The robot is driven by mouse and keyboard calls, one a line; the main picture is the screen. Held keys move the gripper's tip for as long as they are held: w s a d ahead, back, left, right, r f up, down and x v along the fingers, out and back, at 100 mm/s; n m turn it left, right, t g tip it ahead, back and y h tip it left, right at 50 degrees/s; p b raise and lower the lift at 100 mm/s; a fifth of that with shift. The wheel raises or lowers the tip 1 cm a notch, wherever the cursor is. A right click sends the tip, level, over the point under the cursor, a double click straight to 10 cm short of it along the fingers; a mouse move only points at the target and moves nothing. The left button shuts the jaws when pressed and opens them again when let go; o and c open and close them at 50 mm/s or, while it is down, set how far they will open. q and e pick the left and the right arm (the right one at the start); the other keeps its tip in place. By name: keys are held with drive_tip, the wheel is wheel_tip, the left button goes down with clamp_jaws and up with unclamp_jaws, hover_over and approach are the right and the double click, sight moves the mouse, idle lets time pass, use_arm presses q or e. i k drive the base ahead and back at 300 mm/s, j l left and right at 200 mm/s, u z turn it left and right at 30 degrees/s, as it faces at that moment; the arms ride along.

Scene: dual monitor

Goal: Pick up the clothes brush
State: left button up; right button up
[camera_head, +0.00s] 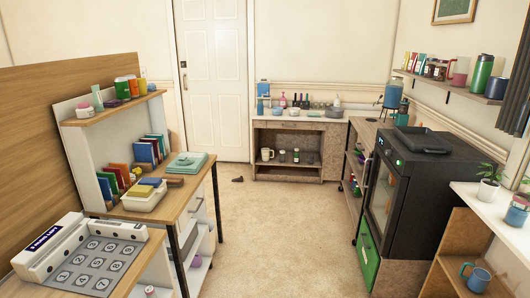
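I cannot clearly make out the clothes brush. A small brown object (174,181) lies on the wooden desk (192,192) at the left, between a folded teal cloth-like item (187,163) and a white box (143,199). It could be a brush, but it is too small to tell. A small dark object (238,180) lies on the floor near the white door, also too small to name. Neither of my grippers shows in the head view.
A keypad-like device (92,266) fills the near left desk. A black oven-like appliance (410,190) stands at the right. A low counter (290,122) with bottles is at the back. The beige floor (275,235) between them is clear.

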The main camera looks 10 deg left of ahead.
sight(171, 181)
drive_tip(key=i, duration=2.1)
drive_tip(key=i+u, duration=0.3)
drive_tip(key=i, duration=0.2)
drive_tip(key=i+l+u, duration=0.15)
drive_tip(key=i+u, duration=0.2)
drive_tip(key=i, duration=0.1)
